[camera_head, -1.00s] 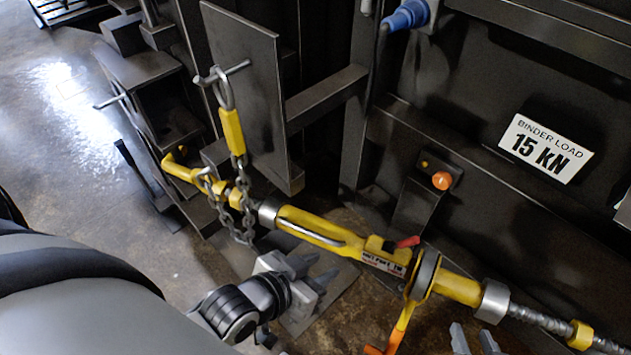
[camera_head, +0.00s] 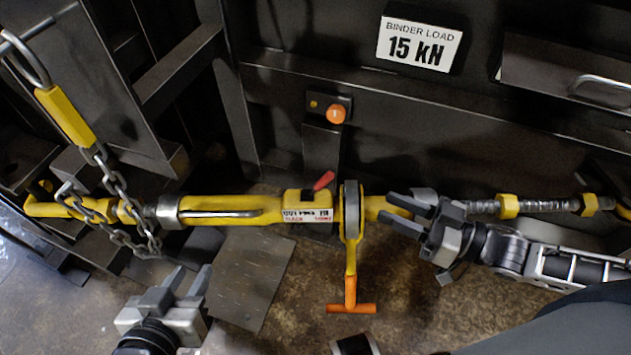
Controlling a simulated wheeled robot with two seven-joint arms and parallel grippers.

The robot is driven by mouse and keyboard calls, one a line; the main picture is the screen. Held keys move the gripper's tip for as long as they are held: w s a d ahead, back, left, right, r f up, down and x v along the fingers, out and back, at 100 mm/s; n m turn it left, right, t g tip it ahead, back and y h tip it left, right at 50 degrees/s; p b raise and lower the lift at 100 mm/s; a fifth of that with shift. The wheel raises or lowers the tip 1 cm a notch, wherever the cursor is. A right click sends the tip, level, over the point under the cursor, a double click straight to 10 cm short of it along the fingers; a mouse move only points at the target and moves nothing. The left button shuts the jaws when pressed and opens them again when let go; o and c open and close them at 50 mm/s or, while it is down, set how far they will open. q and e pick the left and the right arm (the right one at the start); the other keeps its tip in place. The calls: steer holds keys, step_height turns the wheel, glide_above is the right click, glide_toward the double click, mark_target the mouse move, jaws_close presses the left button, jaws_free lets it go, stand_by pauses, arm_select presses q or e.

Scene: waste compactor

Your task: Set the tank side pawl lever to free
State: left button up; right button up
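A yellow ratchet load binder (camera_head: 240,211) runs across the middle. A small red pawl lever (camera_head: 323,181) sticks up from its labelled housing (camera_head: 306,200), tilted up to the right. The label is too small to read surely, so I cannot tell the lever's setting. A ratchet handle with an orange T-grip (camera_head: 350,308) hangs down beside the housing. My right gripper (camera_head: 404,194) is open and empty, with its fingers over or beside the yellow barrel right of the ratchet, apart from the lever. My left gripper (camera_head: 191,272) is open and empty, below and left of the housing.
A chain (camera_head: 118,205) with a yellow hook link (camera_head: 65,117) hangs at the left. An orange knob (camera_head: 336,113) sits on a bracket above the lever. A "BINDER LOAD 15 kN" sign (camera_head: 419,43) is on the dark wall. A flat plate (camera_head: 245,270) lies on the floor.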

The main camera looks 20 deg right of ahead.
mark_target(322, 179)
steer(key=b+x, duration=0.1)
steer(key=x, duration=1.3)
steer(key=shift+w+a+r, duration=0.1)
steer(key=shift+w+a, duration=0.05)
steer(key=shift+w, duration=0.1)
steer(key=shift+w+a, duration=0.4)
steer(key=shift+a, duration=0.05)
arm_select(q)
steer(key=shift+s+f, duration=0.1)
steer(key=shift+f, duration=0.15)
